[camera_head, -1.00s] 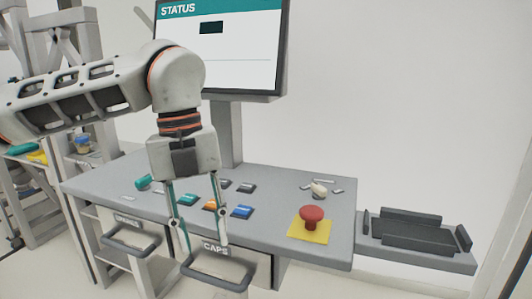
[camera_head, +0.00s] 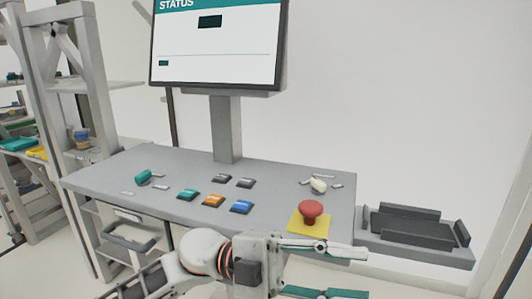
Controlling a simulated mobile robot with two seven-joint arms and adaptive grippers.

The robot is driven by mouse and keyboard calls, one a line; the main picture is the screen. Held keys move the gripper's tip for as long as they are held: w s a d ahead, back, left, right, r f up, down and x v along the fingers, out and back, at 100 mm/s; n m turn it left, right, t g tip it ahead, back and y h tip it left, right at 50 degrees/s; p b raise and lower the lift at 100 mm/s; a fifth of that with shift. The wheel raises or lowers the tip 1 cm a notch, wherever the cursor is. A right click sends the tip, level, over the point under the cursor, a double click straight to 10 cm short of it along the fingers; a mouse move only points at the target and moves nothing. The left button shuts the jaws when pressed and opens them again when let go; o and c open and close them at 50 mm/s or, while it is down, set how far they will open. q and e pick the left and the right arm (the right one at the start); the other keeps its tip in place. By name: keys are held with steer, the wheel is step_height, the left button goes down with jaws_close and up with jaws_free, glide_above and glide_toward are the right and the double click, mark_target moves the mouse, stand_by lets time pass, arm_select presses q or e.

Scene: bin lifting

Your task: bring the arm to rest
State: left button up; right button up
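My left arm comes in low from the left. Its gripper (camera_head: 364,273) points right in front of the control table's (camera_head: 120,172) front edge, with its two thin fingers wide apart and nothing between them. The lower finger is near the bottom of the picture. My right gripper is not in view.
A red mushroom button (camera_head: 312,210) on a yellow plate stands close behind the gripper. Green, orange and blue switches (camera_head: 213,200) lie mid-table. A bin handle (camera_head: 130,243) sticks out at front left. A dark cradle (camera_head: 410,228) is at right; a status screen (camera_head: 215,60) stands behind.

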arm_select(q)
steer(key=w+a+f+n+t+h, duration=0.25)
steer(key=w+n+t, duration=0.25)
steer(key=n+t, duration=0.35)
steer(key=w+a+f+n+t+h, duration=0.1)
steer(key=w+a+f+n+t, duration=0.3)
steer(key=w+n+t, duration=0.45)
steer(key=a+f+n+t+y, duration=0.8)
steer(key=f+y, duration=0.1)
steer(key=f, duration=0.4)
steer(key=s+a+f+n+g+y, duration=0.15)
steer(key=a+f+y, duration=0.25)
steer(key=f, duration=0.4)
steer(key=s+a+f+n+y, duration=0.2)
steer(key=a+f+n+y, duration=0.15)
steer(key=f, duration=0.45)
steer(key=s+a+f+g+y, duration=0.1)
steer(key=s+a+f+g, duration=0.1)
steer(key=s+a+f, duration=0.2)
steer(key=s+a+f+n+g+y, duration=0.1)
steer(key=s+a+f, duration=0.4)
steer(key=s+f, duration=0.5)
steer(key=shift+f+g+y, duration=0.35)
steer(key=shift+g+y, duration=0.35)
steer(key=shift+g, duration=0.25)
steer(key=shift+s+a, duration=0.1)
